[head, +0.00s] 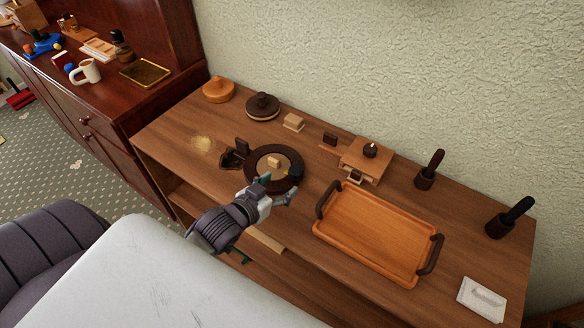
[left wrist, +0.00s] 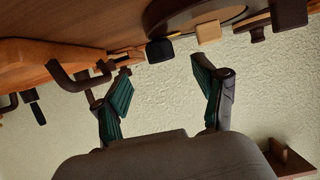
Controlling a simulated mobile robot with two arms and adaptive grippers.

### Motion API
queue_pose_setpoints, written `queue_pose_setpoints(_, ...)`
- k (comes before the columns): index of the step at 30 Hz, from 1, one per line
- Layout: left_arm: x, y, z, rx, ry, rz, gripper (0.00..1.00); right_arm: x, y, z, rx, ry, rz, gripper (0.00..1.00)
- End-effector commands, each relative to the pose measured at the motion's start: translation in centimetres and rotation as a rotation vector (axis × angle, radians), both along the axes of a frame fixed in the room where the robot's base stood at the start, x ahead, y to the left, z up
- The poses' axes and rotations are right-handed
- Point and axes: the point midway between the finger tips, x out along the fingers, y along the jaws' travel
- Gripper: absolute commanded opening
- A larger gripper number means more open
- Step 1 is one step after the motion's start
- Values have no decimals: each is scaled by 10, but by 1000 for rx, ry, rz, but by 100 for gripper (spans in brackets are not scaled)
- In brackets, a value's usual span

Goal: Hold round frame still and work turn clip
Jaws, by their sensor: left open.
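The round frame (head: 252,166) is a dark ring with a lighter brown middle, lying on the wooden table. A small pale wooden block (head: 274,162) sits on its middle. A small dark piece (head: 295,173), possibly the turn clip, is at its right rim. My left gripper (head: 277,189) is open at the frame's near edge, partly covering it. In the left wrist view the open fingers (left wrist: 163,85) have nothing between them; the round frame (left wrist: 190,14), a dark block (left wrist: 160,51) and a pale block (left wrist: 208,32) show beyond the tips. My right gripper is not in view.
A dark bracket-like object (head: 234,154) stands left of the frame. An orange tray (head: 372,236) with dark handles lies to the right. Lidded round pieces (head: 262,106), a wooden stand (head: 362,160) and dark upright handles (head: 429,168) line the back. The table's front left is fairly clear.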

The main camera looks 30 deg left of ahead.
Motion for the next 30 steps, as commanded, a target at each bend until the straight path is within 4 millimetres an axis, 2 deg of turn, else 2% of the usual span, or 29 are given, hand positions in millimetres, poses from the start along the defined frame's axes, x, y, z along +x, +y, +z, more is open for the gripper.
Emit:
queue_pose_setpoints(1, 11, -1, -2, 0, -3, 0, 71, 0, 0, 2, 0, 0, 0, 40)
queue_pose_setpoints(6, 41, -3, -16, 0, -1, 0, 71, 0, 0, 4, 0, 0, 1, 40)
queue_pose_setpoints(13, 71, -6, -29, -1, 0, 0, 71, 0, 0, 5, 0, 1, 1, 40)
queue_pose_setpoints(18, 80, -7, -33, 0, 0, 0, 71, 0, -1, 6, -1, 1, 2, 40)
queue_pose_setpoints(26, 81, -7, -34, 0, 0, -1, 71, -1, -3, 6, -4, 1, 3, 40)
queue_pose_setpoints(27, 81, -7, -34, 0, 1, -1, 69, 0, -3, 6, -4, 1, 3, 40)
queue_pose_setpoints(30, 81, -7, -33, 0, 1, -1, 52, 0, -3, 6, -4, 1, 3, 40)
